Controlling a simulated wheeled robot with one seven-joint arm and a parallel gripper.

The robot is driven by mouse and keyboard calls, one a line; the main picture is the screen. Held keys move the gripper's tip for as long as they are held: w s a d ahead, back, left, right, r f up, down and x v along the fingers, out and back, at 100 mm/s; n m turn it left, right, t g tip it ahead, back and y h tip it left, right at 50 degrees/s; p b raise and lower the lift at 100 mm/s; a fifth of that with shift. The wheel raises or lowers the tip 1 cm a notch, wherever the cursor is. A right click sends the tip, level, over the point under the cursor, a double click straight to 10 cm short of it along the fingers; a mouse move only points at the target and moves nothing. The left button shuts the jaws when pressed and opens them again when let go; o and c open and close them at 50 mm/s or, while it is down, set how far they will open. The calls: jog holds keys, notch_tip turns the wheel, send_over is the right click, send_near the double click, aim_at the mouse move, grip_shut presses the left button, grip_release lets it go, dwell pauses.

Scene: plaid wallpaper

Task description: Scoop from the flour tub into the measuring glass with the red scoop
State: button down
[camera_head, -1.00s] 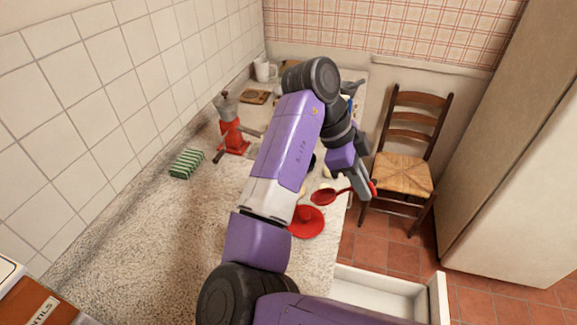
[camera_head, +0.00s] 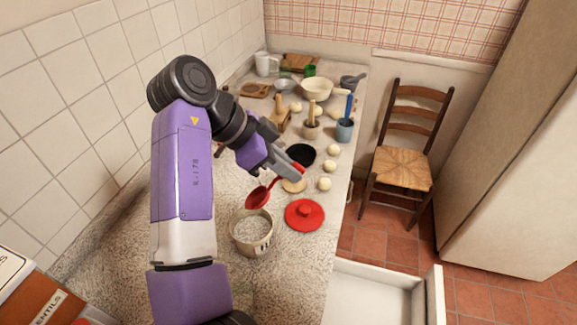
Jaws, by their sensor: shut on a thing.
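The flour tub (camera_head: 252,248) is a round beige pot with dark lettering, open, with white flour inside. It stands on the counter at the centre. My gripper (camera_head: 293,171) is shut on the handle of the red scoop (camera_head: 258,198). The scoop slants down to the left, its bowl above the tub's far rim; no white shows in the bowl. Whether it touches the tub I cannot tell. A red lid with a knob (camera_head: 305,215) lies right of the tub. I cannot make out the measuring glass; my arm hides part of the left counter.
Behind the gripper are a dark round dish (camera_head: 301,155), several pale dough balls, a mortar (camera_head: 311,130), a blue cup (camera_head: 345,129) and a cream bowl (camera_head: 317,88). A white jug (camera_head: 266,63) stands at the back. An open drawer (camera_head: 375,290) juts out at front right.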

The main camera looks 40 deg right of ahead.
notch_tip(320, 180, down, 13)
jog(key=a+t+y+b, duration=0.1)
jog(key=a+y+b, duration=0.1)
jog(key=b, duration=0.8)
jog(key=shift+s+d+r+t+y+p, duration=0.35)
jog(key=shift+d+r+y+p, duration=0.5)
jog(key=shift+r+p, duration=0.7)
jog(key=shift+s+d+r+t+y+p, duration=0.1)
jog(key=shift+d+r+t+y+p, duration=0.4)
jog(key=shift+d+r+y+p, duration=0.75)
jog(key=shift+s+d+r+t+y+p, duration=0.25)
jog(key=shift+d+r+t+y+p, duration=0.25)
jog(key=shift+r+p, duration=1.35)
jog(key=shift+a+f+p, duration=0.2)
jog(key=shift+f+p, duration=0.1)
jog(key=shift+f, duration=0.1)
